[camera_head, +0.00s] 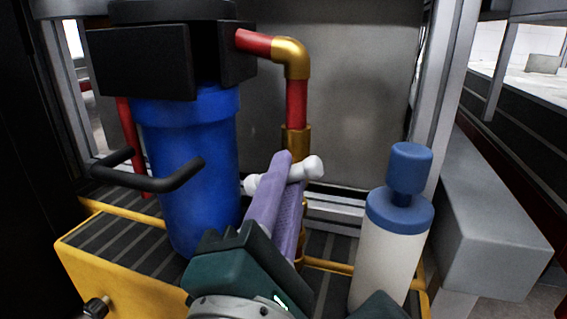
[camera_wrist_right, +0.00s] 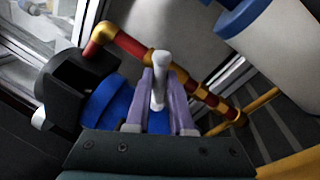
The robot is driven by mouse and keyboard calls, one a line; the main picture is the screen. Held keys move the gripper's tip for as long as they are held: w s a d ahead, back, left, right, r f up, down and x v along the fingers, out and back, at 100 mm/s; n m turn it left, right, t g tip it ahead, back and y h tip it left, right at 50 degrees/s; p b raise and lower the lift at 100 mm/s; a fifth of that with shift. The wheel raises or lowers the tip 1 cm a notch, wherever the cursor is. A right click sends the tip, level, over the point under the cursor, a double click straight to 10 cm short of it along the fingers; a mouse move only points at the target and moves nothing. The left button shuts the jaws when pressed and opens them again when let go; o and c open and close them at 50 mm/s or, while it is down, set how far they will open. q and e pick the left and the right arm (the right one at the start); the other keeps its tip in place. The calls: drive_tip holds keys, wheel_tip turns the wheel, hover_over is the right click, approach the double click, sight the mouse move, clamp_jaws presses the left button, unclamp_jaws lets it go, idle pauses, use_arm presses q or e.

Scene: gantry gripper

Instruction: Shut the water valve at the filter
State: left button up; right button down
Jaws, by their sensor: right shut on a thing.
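The water filter has a blue housing (camera_head: 190,165) under a black head and stands left of centre; it also shows in the wrist view (camera_wrist_right: 104,104). A red and brass pipe (camera_head: 296,100) runs from its head and turns down. The white valve handle (camera_head: 308,168) sits in front of this pipe, lying crosswise and tilted slightly up to the right. My right gripper (camera_head: 281,178) is shut on the handle, one purple finger on each side. In the wrist view the white handle (camera_wrist_right: 159,66) stands between the fingers. The valve body is mostly hidden. My left gripper is not in view.
A white bottle with a blue cap (camera_head: 398,235) stands close to the right of my gripper. A black bent bar (camera_head: 150,181) juts out in front of the filter. A yellow-edged ribbed platform (camera_head: 120,240) lies below. A grey frame post (camera_head: 440,90) rises behind the bottle.

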drive_tip(key=m+h, duration=0.1)
drive_tip(key=m, duration=0.5)
drive_tip(key=shift+a+f+h, duration=0.1)
drive_tip(key=shift+f+h, duration=0.05)
drive_tip(key=shift+h, duration=0.25)
drive_tip(key=shift+m, duration=0.3)
drive_tip(key=c, duration=0.8)
unclamp_jaws()
drive_tip(key=shift+s, duration=0.1)
